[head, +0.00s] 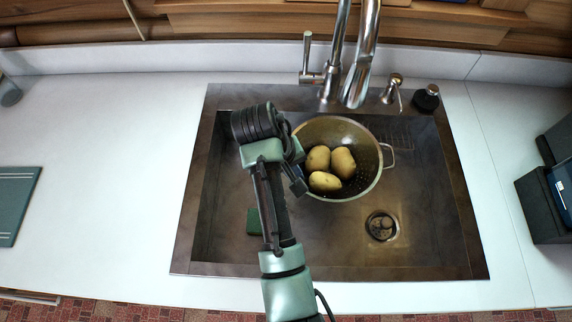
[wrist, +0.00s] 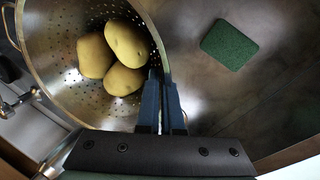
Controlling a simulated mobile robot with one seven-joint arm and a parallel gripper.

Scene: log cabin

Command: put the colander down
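The metal colander (head: 372,184) is over the back middle of the sink (head: 420,262), roughly upright, with three potatoes (head: 325,181) inside. One loop handle (head: 391,156) shows on its right. My gripper (head: 298,183) is at the colander's left side, partly hidden by my arm. In the wrist view, the fingers of my gripper (wrist: 162,92) are close together at the near rim of the colander (wrist: 62,85), shut on its near handle, which is mostly hidden. I cannot tell whether the colander's bottom touches the sink floor.
A green sponge (wrist: 229,45) lies on the sink floor, partly behind my arm in the head view. The drain (head: 382,227) is front right. A faucet (head: 358,85) overhangs the back. The counter (head: 100,170) left of the sink is mostly clear.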

